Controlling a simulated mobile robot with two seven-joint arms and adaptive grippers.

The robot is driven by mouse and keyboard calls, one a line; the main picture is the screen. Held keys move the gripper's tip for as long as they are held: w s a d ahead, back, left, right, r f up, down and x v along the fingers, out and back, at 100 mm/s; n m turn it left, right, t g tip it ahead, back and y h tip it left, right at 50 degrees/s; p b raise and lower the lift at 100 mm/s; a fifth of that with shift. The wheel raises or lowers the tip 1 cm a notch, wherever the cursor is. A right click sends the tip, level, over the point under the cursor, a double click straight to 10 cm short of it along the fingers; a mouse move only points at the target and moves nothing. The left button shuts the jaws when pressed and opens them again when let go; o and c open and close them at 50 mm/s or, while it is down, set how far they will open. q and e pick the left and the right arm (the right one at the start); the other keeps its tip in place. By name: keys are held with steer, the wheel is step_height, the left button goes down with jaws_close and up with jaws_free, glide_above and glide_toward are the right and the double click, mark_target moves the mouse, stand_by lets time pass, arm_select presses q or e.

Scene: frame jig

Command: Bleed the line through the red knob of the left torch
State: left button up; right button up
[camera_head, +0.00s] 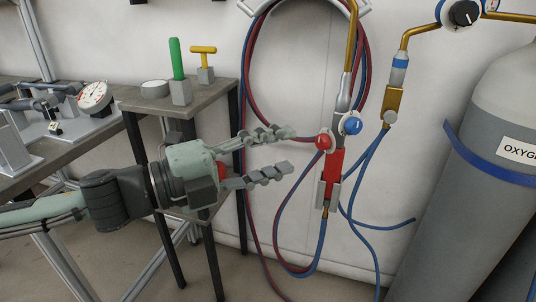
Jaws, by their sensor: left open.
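The left torch hangs upright near the middle, with a brass tube on top and a red body (334,165) in a grey holder. Its red knob (325,142) sticks out on the left side, and its blue knob (351,124) is on the upper right. My left gripper (288,150) is open and empty, pointing right. Its two fingers are spread one above the other, and their tips end just left of the red knob in the picture. Whether they are level with it in depth I cannot tell. My right gripper is not in view.
Coiled red and blue hoses (247,85) hang around the torch. A second brass fitting (393,101) and a grey oxygen cylinder (460,150) stand right. A small table (205,97) with a green rod (177,60) and yellow T-handle (203,50) stands behind my left gripper.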

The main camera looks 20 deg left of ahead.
arm_select(q)
steer(key=shift+s+a, duration=0.4)
steer(key=shift+s, duration=0.1)
stand_by(0.3)
